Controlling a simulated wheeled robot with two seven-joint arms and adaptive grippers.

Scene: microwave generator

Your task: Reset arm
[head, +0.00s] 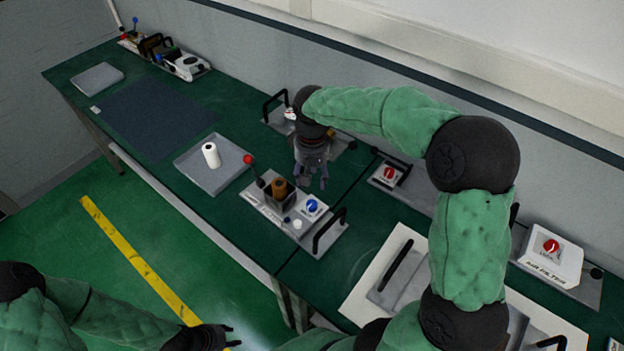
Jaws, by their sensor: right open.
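My right arm, in a green sleeve, reaches in from the lower right of the head view and bends over the bench. Its right gripper (313,180) points down above the bench, fingers apart and empty, just behind the control panel (280,222) with a red-knobbed lever, a blue dial and a brown cylinder (278,187) in a dark holder. I cannot tell how high it is. My left gripper (228,335) is at the bottom edge, low over the floor in front of the bench, away from any object. Its fingers are small and dark.
The green bench (165,165) runs from upper left to lower right along a wall. A grey tray (203,178) holds a white cylinder (211,154). A red-dial box (389,174) and an air filter unit (551,250) stand right. A dark mat (148,118) lies clear at left.

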